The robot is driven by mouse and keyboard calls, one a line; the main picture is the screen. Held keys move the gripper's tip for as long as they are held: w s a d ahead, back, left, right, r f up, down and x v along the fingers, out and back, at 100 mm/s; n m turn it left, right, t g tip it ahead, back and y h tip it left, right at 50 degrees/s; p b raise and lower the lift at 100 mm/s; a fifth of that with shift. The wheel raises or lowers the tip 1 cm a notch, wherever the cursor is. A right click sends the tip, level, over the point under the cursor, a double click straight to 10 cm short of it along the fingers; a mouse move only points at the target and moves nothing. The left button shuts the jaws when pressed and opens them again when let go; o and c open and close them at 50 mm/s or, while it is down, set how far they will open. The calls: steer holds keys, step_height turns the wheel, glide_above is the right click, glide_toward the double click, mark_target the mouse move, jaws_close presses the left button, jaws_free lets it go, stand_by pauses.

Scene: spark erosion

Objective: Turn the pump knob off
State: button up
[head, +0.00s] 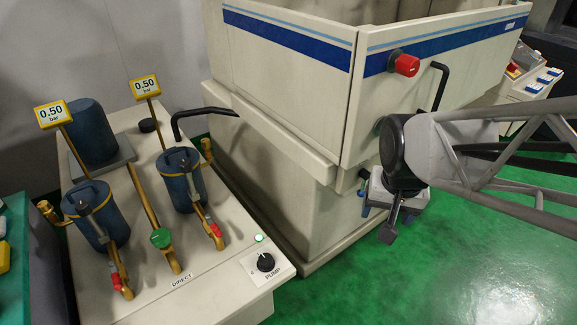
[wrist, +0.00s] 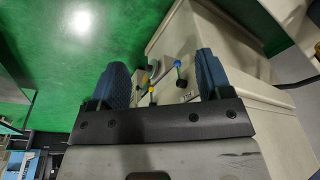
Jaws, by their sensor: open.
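The pump knob (head: 265,262) is a round black knob on a white plate marked PUMP, at the front right corner of the pale pump bench. A green-lit lamp (head: 259,238) sits just above it. The pointer's exact setting is too small to read. My gripper (head: 376,210) is well to the right of the knob and higher in the head view, in front of the machine's lower wall, apart from the knob. In the wrist view its two blue-padded fingers (wrist: 163,75) stand apart with nothing held. I cannot make out the pump knob in the wrist view.
The cream machine (head: 300,140) stands behind, with a red knob (head: 407,65) and black handle. Green floor (head: 400,285) is open at front right.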

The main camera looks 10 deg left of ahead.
steer(key=w+a+f+m+g, duration=0.1)
steer(key=w+a+f, duration=0.6)
steer(key=a+f, duration=0.45)
steer(key=m+g, duration=0.1)
steer(key=m, duration=0.1)
glide_above(265, 258)
steer(key=f, duration=1.5)
steer(key=shift+d+f, duration=0.1)
steer(key=shift+d, duration=0.25)
steer(key=shift+a+f, duration=0.35)
steer(key=shift+f, duration=0.15)
steer(key=shift+f, duration=0.1)
steer(key=shift+f, duration=3.8)
